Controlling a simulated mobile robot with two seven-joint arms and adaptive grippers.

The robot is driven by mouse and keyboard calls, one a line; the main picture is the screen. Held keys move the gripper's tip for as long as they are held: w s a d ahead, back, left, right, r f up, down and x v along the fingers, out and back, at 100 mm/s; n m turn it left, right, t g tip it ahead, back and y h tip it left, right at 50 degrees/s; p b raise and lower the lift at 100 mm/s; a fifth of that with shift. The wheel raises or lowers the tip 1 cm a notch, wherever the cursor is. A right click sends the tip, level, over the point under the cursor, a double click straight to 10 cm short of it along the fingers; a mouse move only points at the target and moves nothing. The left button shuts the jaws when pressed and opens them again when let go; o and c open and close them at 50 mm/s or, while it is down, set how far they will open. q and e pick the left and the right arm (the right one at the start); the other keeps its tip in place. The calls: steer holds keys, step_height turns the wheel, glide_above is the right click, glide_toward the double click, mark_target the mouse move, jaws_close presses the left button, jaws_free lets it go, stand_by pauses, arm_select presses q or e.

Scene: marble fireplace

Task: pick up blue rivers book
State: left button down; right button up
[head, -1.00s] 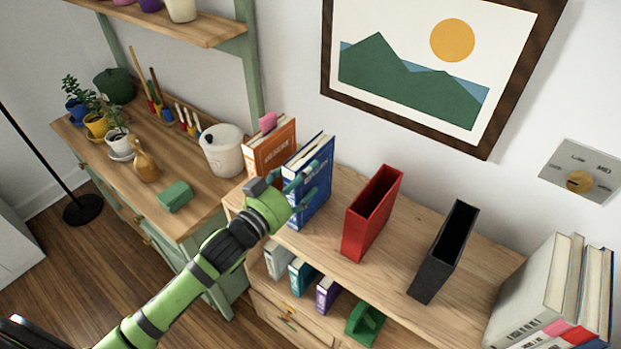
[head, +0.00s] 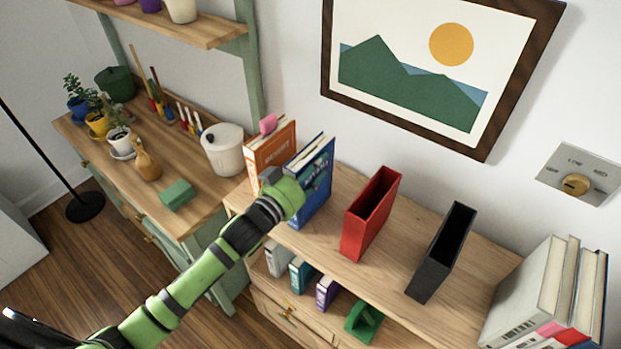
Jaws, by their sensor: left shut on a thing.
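The blue book (head: 318,172) stands upright on the wooden shelf top, just right of an orange book (head: 270,150). My left gripper (head: 309,187), on the green arm from the lower left, is at the front of the blue book and shut on it. The gripper's wrist hides the lower left part of the book, and the fingers are hard to make out against its cover. My right gripper is not in view.
A red holder (head: 369,218) and a black holder (head: 441,255) stand to the right on the shelf top (head: 400,235). Several books (head: 550,290) stand at the far right. Smaller books and a green object (head: 363,320) sit on the lower shelf. A pink item (head: 268,123) tops the orange book.

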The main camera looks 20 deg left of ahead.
arm_select(q)
step_height(320, 180, up, 10)
steer(key=shift+r+b, duration=0.2)
steer(key=shift+b, duration=0.5)
stand_by(0.5)
